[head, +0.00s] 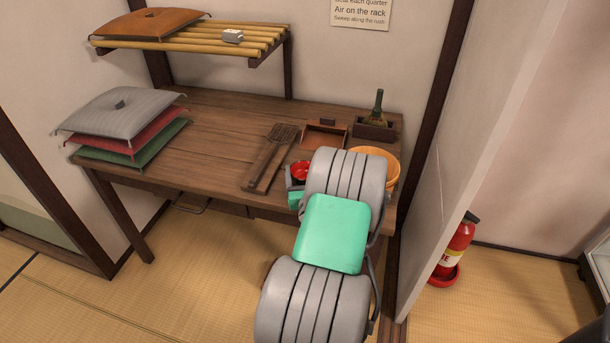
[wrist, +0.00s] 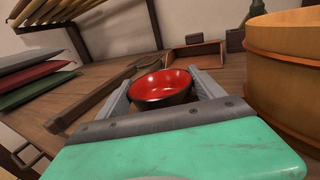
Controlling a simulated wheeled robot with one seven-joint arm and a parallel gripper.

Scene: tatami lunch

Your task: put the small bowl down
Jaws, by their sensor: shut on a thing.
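The small bowl (wrist: 160,86) is red inside and dark outside. In the wrist view it sits upright between the two fingers of my gripper (wrist: 162,92), which is shut on it. In the head view the bowl (head: 301,170) shows as a bit of red beside my arm, over the right part of the wooden table (head: 215,132). My arm hides most of the gripper there. I cannot tell whether the bowl's base touches the tabletop.
A wooden tub (wrist: 285,75) stands close on the right. Stacked cushions (head: 122,118) fill the table's left end. The middle-left tabletop is clear.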

